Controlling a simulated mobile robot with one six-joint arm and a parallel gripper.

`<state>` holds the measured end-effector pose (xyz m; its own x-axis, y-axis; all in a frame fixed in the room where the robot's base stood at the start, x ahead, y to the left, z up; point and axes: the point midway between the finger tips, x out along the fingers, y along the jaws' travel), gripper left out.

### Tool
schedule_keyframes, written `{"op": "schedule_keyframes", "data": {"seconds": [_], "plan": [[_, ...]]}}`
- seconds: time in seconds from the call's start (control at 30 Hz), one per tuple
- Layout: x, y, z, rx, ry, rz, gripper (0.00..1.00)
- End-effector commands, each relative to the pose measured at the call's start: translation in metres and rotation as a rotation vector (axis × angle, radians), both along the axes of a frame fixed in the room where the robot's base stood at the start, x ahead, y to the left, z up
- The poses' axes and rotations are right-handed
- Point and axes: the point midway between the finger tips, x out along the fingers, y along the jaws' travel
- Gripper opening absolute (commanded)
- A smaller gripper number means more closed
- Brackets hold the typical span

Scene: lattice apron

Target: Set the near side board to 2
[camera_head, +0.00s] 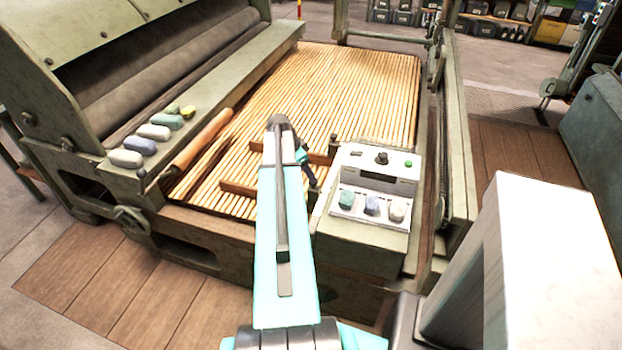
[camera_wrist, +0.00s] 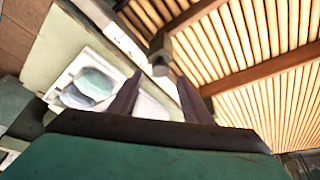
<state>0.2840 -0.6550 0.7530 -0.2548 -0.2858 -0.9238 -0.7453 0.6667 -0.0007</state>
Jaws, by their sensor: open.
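The near side board (camera_head: 238,190) is a brown wooden bar lying across the pale slats, left of the control box. It also shows at the top of the wrist view (camera_wrist: 198,14). A metal post with a blunt end (camera_wrist: 160,56) stands at its end. My gripper (camera_wrist: 158,88) is open, with its two dark fingers apart. The post shows beyond and between the fingertips, and I cannot tell whether they touch it. In the head view my gripper is small and partly hidden behind my turquoise arm. No scale or number is readable.
A second wooden board (camera_head: 318,149) lies farther back on the slatted apron (camera_head: 350,90). The control box (camera_head: 365,230) with knobs and several coloured stones stands close at the right. More stones (camera_head: 154,132) and a wooden roller (camera_head: 202,138) lie at the left.

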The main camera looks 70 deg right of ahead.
Motion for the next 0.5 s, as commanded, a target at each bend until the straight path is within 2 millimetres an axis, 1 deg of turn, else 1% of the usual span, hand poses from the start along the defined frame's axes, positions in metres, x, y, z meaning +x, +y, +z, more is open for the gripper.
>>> {"op": "schedule_keyframes", "data": {"seconds": [0.23,0.5], "plan": [[-0.007,-0.008,-0.025,0.003,0.001,-0.001,0.44],[-0.011,-0.012,-0.041,0.001,0.001,0.000,0.44]]}}
